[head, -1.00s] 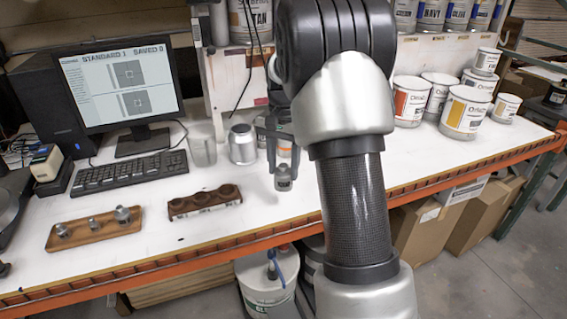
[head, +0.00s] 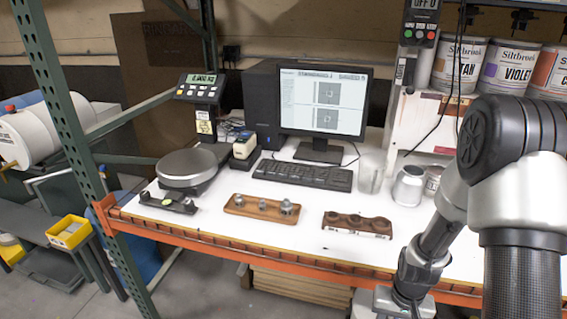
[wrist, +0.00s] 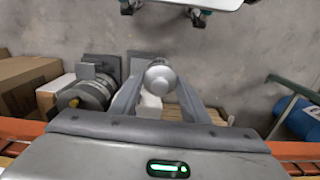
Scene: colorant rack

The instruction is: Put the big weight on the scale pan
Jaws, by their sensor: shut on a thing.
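The scale pan (head: 187,164) is a round grey metal disc on the left end of the bench in the head view. It looks empty. My gripper (head: 405,304) is low at the bottom edge of the head view, by the bench's front edge, far to the right of the pan. Its fingers are partly hidden or cut off there. In the wrist view it is shut on a grey, round metal weight (wrist: 160,78), which I take as the big weight. Three smaller-looking grey weights stand on a wooden board (head: 236,211) right of the pan.
The scale's display (head: 200,80) stands behind the pan. A dark brown holder (head: 357,224), keyboard (head: 302,175), monitor (head: 324,105), glass beaker (head: 371,172) and metal can (head: 408,186) are on the bench. A green upright post (head: 75,145) stands at the bench's left end.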

